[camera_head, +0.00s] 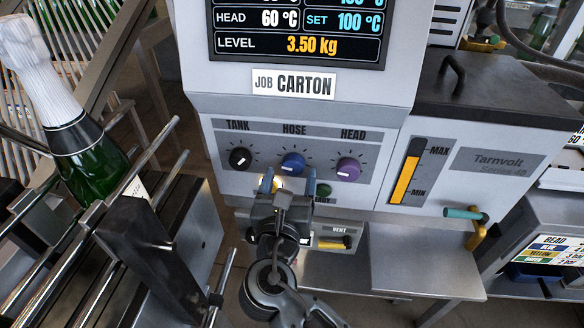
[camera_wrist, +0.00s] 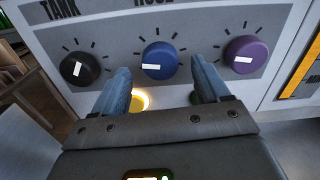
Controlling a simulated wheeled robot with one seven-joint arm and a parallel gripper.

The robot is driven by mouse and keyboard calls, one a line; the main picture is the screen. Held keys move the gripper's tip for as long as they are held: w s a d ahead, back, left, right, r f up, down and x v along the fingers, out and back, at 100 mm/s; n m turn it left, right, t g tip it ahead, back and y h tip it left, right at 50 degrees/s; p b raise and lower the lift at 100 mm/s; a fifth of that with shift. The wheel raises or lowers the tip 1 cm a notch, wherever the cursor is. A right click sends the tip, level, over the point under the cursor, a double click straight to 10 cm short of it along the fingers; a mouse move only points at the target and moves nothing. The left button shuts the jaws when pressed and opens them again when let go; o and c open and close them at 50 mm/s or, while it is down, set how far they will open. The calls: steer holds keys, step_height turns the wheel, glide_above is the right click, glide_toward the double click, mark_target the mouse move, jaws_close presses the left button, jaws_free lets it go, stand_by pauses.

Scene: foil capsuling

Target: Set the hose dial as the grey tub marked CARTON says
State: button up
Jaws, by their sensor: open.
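The grey machine's panel carries the blue hose dial (camera_head: 293,164) between the black tank dial (camera_head: 240,158) and the purple head dial (camera_head: 347,170). In the wrist view the hose dial (camera_wrist: 159,61) shows a white mark lying nearly level. My gripper (camera_head: 281,181) is open just below and in front of the hose dial. In the wrist view its two blue fingers (camera_wrist: 160,84) flank the space below the dial and do not touch it. A plate on the machine reads JOB CARTON (camera_head: 293,84). The grey tub marked CARTON is not recognisable in either view.
A display (camera_head: 300,30) above shows SET 100 °C and LEVEL 3.50 kg. A lit yellow button (camera_wrist: 139,101) and a green one (camera_head: 323,190) sit below the dials. A foil-topped bottle (camera_head: 80,140) stands on rails at left. A BEAD card (camera_head: 553,256) is at right.

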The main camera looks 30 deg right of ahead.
steer(key=shift+x, duration=1.45)
steer(key=c, duration=1)
steer(key=shift+c, duration=0.2)
